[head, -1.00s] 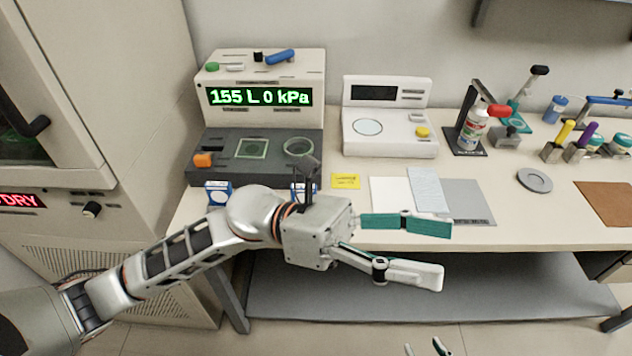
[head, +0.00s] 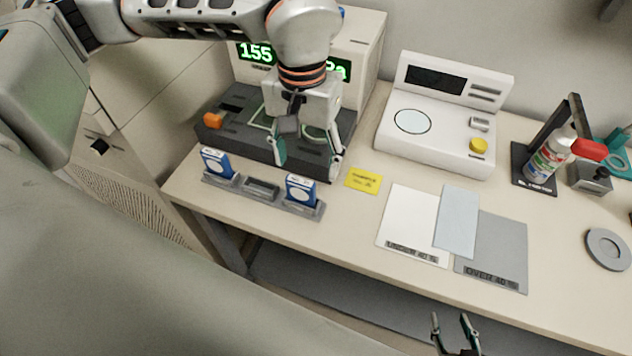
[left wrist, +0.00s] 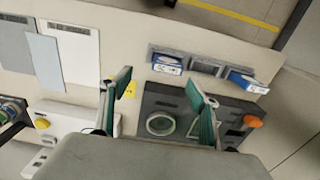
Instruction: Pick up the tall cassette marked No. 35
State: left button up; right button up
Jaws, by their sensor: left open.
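Two blue-and-white cassettes stand in a grey rack (head: 262,188) at the table's front edge: a left one (head: 216,163) and a right one (head: 300,189). I cannot read a No. 35 on either. In the left wrist view, the right one (left wrist: 167,65) is nearer the fingertips and the left one (left wrist: 248,83) farther. My left gripper (head: 307,165) is open and empty, pointing down above the dark machine's front, just behind the right cassette. It also shows in the left wrist view (left wrist: 158,83). My right gripper (head: 452,320) is open at the bottom edge, away from the table's things.
The dark machine (head: 230,141) with its green display stands behind the rack. A white instrument (head: 445,140) is to its right. A yellow note (head: 363,181), a white sheet (head: 408,218) and a grey sheet (head: 500,255) lie flat on the table. The rack's middle slot looks empty.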

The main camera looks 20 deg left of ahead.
aim_at(299, 181)
pick_arm(q)
jog(key=shift+w+a+f, duration=0.15)
jog(key=shift+a, duration=0.1)
jog(key=f, duration=0.4)
jog(key=s+a+f, duration=0.1)
jog(key=f, duration=0.1)
jog(key=shift+f, duration=0.2)
jog(key=shift+w+d+f, duration=0.1)
jog(key=shift+f, duration=0.4)
jog(key=c, duration=1.2)
